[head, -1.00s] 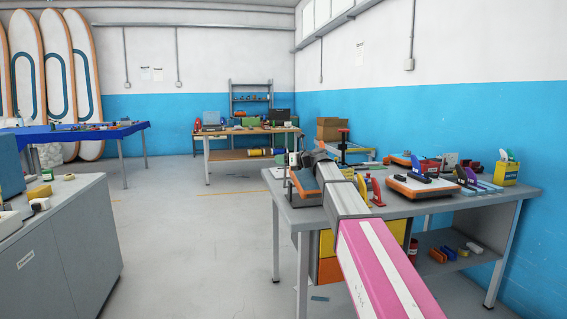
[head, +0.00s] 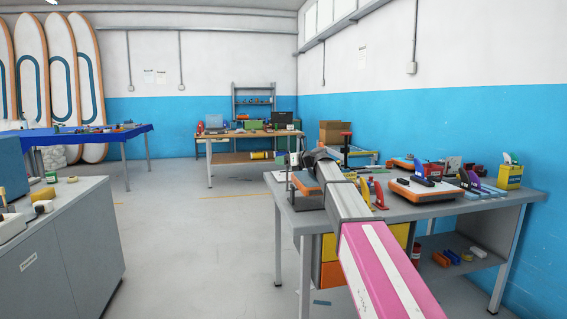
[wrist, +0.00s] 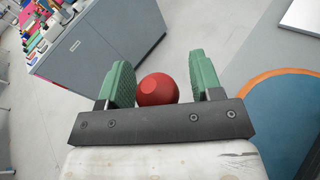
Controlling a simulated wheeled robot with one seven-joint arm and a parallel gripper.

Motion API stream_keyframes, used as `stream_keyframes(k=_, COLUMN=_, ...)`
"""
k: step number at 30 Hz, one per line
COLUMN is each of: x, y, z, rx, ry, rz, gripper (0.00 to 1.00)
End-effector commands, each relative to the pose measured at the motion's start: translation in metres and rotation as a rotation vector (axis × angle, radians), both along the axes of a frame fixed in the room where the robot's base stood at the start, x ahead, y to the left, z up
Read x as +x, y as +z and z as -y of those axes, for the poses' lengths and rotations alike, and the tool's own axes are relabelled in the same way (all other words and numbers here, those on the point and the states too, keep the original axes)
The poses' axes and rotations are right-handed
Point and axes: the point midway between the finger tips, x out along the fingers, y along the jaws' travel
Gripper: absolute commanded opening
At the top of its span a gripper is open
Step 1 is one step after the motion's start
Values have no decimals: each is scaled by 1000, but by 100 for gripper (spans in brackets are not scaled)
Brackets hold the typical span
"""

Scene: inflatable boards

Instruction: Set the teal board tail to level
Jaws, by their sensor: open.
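My gripper (wrist: 166,88) shows in the wrist view with two green fingers spread apart. A round red knob or ball (wrist: 157,90) appears between the fingers, nearer the left one; I cannot tell its distance or whether it touches. A teal-blue surface with an orange rim (wrist: 290,115) lies at the right edge of the wrist view; it looks like part of a board, but I cannot tell whether it is the tail. I cannot pick out the teal board there.
A grey cabinet (head: 65,250) stands at the left. The right bench carries an orange-and-grey device (head: 420,188), a yellow container (head: 510,175) and small tools. White boards (head: 60,85) lean at the back left. Clear floor (head: 205,250) lies between cabinet and bench.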

Motion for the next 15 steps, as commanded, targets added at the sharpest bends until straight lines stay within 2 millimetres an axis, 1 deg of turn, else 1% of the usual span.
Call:
stream_keyframes(k=5, x=-12, y=4, z=21, rx=0, ry=-3, rz=1, gripper=59)
stream_keyframes(k=9, x=-25, y=9, z=44, rx=0, ry=-3, rz=1, gripper=59)
stream_keyframes(k=15, x=-40, y=15, z=73, rx=0, ry=-2, rz=1, gripper=59)
